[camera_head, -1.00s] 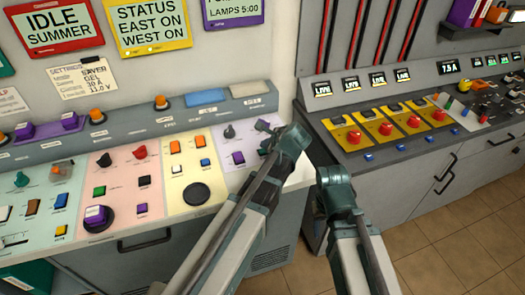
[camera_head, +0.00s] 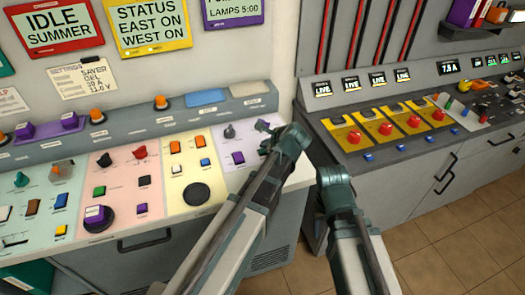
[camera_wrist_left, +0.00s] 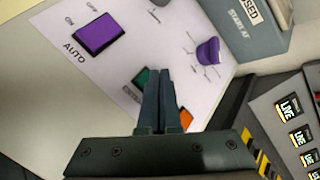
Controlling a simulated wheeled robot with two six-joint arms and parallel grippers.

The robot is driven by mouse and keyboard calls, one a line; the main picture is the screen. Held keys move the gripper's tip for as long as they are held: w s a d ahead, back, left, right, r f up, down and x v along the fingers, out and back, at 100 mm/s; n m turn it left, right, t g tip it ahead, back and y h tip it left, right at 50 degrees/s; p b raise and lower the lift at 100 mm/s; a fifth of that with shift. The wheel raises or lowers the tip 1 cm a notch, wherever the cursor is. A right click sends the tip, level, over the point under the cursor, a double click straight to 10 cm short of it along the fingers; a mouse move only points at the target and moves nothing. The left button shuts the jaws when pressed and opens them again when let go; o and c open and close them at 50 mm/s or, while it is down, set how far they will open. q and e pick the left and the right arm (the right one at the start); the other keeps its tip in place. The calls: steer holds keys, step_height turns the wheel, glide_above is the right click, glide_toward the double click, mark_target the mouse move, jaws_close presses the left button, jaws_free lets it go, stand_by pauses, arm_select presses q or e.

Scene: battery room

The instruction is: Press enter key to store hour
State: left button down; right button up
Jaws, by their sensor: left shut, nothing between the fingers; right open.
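In the left wrist view my left gripper (camera_wrist_left: 165,92) is shut and empty, its fingertips over the pale panel. A green key (camera_wrist_left: 147,77) and an orange key (camera_wrist_left: 185,118) show beside the fingers, both partly hidden by them. A purple rocker marked AUTO (camera_wrist_left: 100,34) lies to the left and a purple knob (camera_wrist_left: 208,52) to the right. In the head view my left arm covers this spot and the left fingers. My right arm shows at the right, with no fingers visible.
The pale panel section (camera_head: 222,172) adjoins yellow and pink sections with several keys and knobs. A second console (camera_head: 405,165) with red buttons on yellow plates stands to the right. Signs hang on the wall above. Tiled floor (camera_head: 440,255) is clear at lower right.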

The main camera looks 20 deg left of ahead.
arm_select(q)
steer(key=shift+f, duration=0.15)
steer(key=shift+f+b, duration=0.3)
steer(key=shift+b, duration=0.15)
steer(key=shift+f+b, duration=0.4)
steer(key=shift+b, duration=0.05)
stand_by(0.5)
steer(key=shift+r, duration=0.1)
steer(key=shift+r+p, duration=0.75)
steer(key=shift+p, duration=0.15)
steer(key=shift+r, duration=0.15)
step_height(320, 180, up, 5)
steer(key=p, duration=0.5)
